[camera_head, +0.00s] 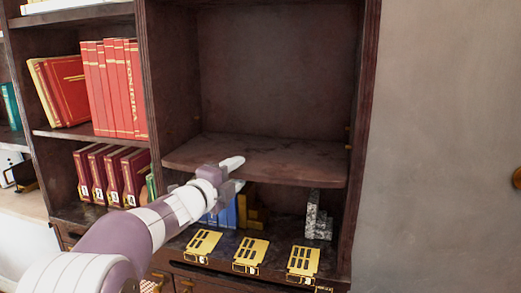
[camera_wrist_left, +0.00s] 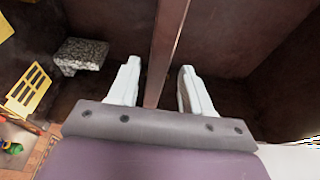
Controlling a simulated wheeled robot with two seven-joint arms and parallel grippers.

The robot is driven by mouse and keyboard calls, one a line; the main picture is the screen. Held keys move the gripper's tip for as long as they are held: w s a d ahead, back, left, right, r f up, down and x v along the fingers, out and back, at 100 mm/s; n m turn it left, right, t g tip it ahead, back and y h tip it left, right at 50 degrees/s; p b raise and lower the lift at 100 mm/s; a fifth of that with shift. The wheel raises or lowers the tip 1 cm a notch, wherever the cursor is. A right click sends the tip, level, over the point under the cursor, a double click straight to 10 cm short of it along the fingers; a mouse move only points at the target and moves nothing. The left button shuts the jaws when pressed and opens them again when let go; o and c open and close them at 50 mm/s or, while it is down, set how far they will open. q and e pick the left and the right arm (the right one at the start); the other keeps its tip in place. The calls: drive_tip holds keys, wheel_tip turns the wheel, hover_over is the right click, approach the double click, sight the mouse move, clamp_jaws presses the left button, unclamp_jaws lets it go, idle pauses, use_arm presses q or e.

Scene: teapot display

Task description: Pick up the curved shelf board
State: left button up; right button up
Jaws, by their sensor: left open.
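The curved shelf board (camera_head: 265,157) is a dark brown plank with a bowed front edge, set level inside the right bay of the bookcase. My left gripper (camera_head: 234,174) is at the board's front edge, left of its middle, with its fingers open. One finger is above the board and the other is below it. In the left wrist view the board (camera_wrist_left: 168,45) shows edge-on between the two open fingers (camera_wrist_left: 159,72), with a gap on each side. My right gripper is not in view.
Red books (camera_head: 112,88) fill the left bay, with dark red binders (camera_head: 108,175) below. Under the board are blue books (camera_head: 228,213), a grey speckled block (camera_head: 317,217) and yellow slotted plates (camera_head: 250,254). The space above the board is empty.

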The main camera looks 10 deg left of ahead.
sight(246, 166)
use_arm(q)
drive_tip(key=p+x, duration=0.2)
drive_tip(key=x, duration=0.1)
drive_tip(key=shift+w+d, duration=0.15)
drive_tip(key=shift+d, duration=0.2)
drive_tip(key=shift+w+f+p, duration=0.1)
drive_tip(key=shift+w+p, duration=0.2)
drive_tip(key=shift+a, duration=0.15)
drive_tip(key=shift+f, duration=0.15)
drive_tip(key=shift+w, duration=0.1)
drive_tip(key=shift+w, duration=0.1)
clamp_jaws()
drive_tip(key=shift+f, duration=0.1)
drive_tip(key=shift+r, duration=0.2)
